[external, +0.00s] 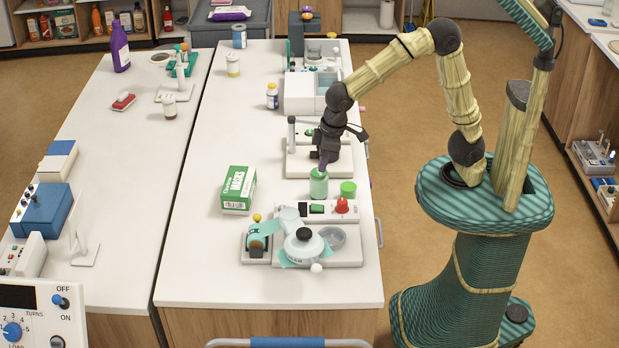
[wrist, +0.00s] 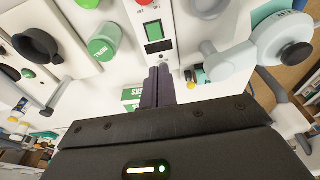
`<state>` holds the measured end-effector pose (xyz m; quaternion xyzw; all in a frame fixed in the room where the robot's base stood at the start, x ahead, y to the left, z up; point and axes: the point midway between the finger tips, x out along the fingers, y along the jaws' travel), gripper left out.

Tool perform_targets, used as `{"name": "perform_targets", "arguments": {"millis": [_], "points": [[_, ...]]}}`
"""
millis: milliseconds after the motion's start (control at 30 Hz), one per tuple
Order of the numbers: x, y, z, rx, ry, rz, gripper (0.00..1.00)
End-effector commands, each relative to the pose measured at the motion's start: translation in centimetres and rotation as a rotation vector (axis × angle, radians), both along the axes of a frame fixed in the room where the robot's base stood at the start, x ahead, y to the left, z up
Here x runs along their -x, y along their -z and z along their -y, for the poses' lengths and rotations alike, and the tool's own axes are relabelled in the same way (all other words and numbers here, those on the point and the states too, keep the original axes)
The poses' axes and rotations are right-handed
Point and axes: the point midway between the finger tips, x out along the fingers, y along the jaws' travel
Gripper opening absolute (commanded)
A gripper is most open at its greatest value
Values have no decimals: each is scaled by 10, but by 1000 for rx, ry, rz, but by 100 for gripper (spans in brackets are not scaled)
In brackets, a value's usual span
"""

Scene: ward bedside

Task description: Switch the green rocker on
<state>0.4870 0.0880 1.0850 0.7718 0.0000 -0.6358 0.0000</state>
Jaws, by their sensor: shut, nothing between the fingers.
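The green rocker (external: 317,209) sits on a white switch panel (external: 327,216), beside a red knob (external: 342,206). In the wrist view the green rocker (wrist: 153,31) is near the top, in a dark frame, on the panel (wrist: 169,22). Which way it is tipped is too small to tell. My gripper (external: 323,164) points down, above and behind the panel in the external view, near a green jar. In the wrist view the dark fingers of my gripper (wrist: 158,72) are shut and empty, below the rocker in the picture and apart from it.
The green jar (external: 318,185) and a green lid (external: 348,189) stand just behind the panel. A green masks box (external: 238,190) lies to the left. Bare tabletop lies at the front left.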

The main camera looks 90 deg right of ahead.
Motion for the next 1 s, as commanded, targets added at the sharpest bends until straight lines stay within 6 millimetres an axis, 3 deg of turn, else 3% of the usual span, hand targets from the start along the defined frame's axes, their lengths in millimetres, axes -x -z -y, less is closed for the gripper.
{"name": "perform_targets", "arguments": {"millis": [167,800,1000], "points": [[-2,16,0,1,0,-5,0],[-22,121,0,1,1,-5,0],[-26,136,0,1,1,-2,0]]}}
